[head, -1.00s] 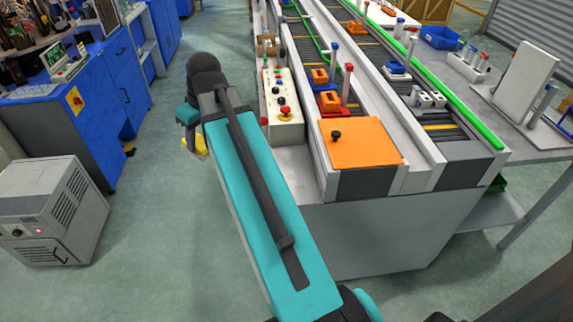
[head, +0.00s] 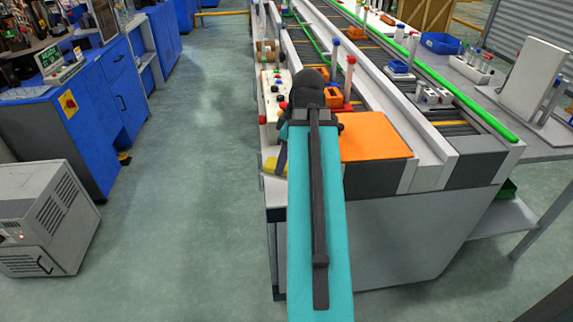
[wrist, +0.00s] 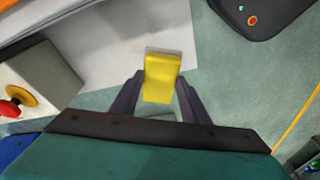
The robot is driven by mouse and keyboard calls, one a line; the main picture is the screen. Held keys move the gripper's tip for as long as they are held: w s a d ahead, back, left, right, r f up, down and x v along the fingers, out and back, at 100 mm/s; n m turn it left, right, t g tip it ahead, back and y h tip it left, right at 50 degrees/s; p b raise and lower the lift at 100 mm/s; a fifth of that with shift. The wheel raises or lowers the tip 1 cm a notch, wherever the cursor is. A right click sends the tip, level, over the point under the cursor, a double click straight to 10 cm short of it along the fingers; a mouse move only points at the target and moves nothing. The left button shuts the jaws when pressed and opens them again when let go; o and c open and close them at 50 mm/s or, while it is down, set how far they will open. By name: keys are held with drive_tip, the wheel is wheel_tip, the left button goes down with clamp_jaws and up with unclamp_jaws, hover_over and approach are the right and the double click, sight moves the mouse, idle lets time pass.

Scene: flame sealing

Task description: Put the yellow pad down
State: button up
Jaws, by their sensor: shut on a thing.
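The yellow pad (wrist: 163,72) is a small yellow block between the two dark fingers of my gripper (wrist: 160,98) in the wrist view. My gripper is shut on it. Behind the pad, the wrist view shows a pale ledge (wrist: 130,35) on one side and green floor on the other, so it appears over the ledge's edge. I cannot tell its height above the ledge. In the head view, the yellow pad (head: 272,166) shows just left of my arm, by the conveyor bench's front left corner. My arm hides most of the gripper there.
A control box with a red button (wrist: 9,108) stands close to the left of my gripper; in the head view this control box (head: 276,95) is beside the conveyor. An orange plate (head: 374,136) lies on the conveyor's end, right of my arm. The floor aisle to the left is clear.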

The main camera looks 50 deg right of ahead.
drive_tip(key=shift+s+d+f, duration=0.3)
drive_tip(key=shift+s, duration=0.25)
drive_tip(key=shift+s+d+f, duration=0.25)
drive_tip(key=shift+s+d, duration=0.05)
drive_tip(key=shift+s, duration=0.25)
drive_tip(key=shift+w+d+r+p, duration=0.2)
drive_tip(key=shift+w+d+p, duration=0.15)
drive_tip(key=shift+p, duration=1.05)
drive_tip(key=w+d+p, duration=0.1)
drive_tip(key=p, duration=0.8)
drive_tip(key=shift+w+f, duration=0.1)
drive_tip(key=shift+f, duration=0.05)
drive_tip(key=shift+w+d+f+p, duration=0.25)
drive_tip(key=shift+w+d+p, duration=0.1)
drive_tip(key=shift+w+d, duration=1.25)
drive_tip(key=shift+w+d+f+p, duration=0.3)
drive_tip(key=shift+w+d+p, duration=0.05)
drive_tip(key=shift+w+d, duration=1.25)
drive_tip(key=shift+w+d+f+p, duration=0.25)
drive_tip(key=shift+w+d+p, duration=0.1)
drive_tip(key=shift+w+d, duration=1.25)
drive_tip(key=shift+a+f, duration=0.1)
drive_tip(key=shift+f+p, duration=0.45)
drive_tip(key=shift+f, duration=1.2)
drive_tip(key=shift+f, duration=0.1)
